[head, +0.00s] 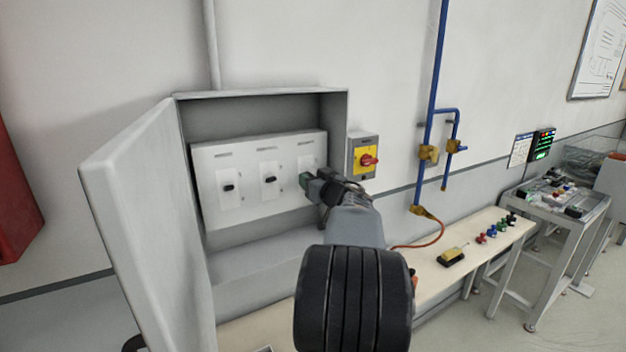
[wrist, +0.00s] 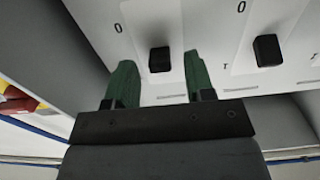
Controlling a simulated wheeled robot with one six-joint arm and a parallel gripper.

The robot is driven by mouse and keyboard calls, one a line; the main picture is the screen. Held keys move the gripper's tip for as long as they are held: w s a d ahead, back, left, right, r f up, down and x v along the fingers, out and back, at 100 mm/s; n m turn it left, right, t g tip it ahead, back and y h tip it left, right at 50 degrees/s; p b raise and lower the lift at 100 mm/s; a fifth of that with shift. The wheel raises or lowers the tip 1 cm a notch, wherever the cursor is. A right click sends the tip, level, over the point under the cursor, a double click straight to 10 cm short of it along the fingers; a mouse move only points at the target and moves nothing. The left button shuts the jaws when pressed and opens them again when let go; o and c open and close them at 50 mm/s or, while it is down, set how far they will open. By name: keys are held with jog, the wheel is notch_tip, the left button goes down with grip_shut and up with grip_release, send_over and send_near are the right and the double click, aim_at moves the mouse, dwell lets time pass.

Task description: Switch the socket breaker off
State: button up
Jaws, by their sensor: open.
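The open grey cabinet (head: 262,98) holds a white panel (head: 247,140) with three breakers. The left breaker (head: 229,187) and middle breaker (head: 269,180) show black toggles. The right breaker (head: 307,164) is mostly hidden behind my gripper (head: 308,182). The labels are too small to read, so I cannot tell which is the socket breaker. In the wrist view my gripper (wrist: 160,78) is open and empty, its green fingers on either side of one black toggle (wrist: 160,60), with contact unclear. Another toggle (wrist: 267,50) is to the right. "0" marks show near the upper left of both.
The cabinet door (head: 145,215) stands open at the left. A yellow switch box with a red knob (head: 364,157) is right of the cabinet. Blue pipes (head: 433,100) run down the wall. A bench (head: 480,255) with small items stands at the lower right.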

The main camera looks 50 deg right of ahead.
grip_shut()
jog(key=f+t+b, duration=0.1)
jog(key=t+b, duration=0.1)
jog(key=b, duration=0.5)
jog(key=f+t+h+b, duration=0.1)
jog(key=t+b, duration=0.1)
jog(key=b, duration=0.4)
jog(key=shift+w+b, duration=0.2)
jog(key=shift+b, duration=0.15)
jog(key=shift+r, duration=0.1)
grip_release()
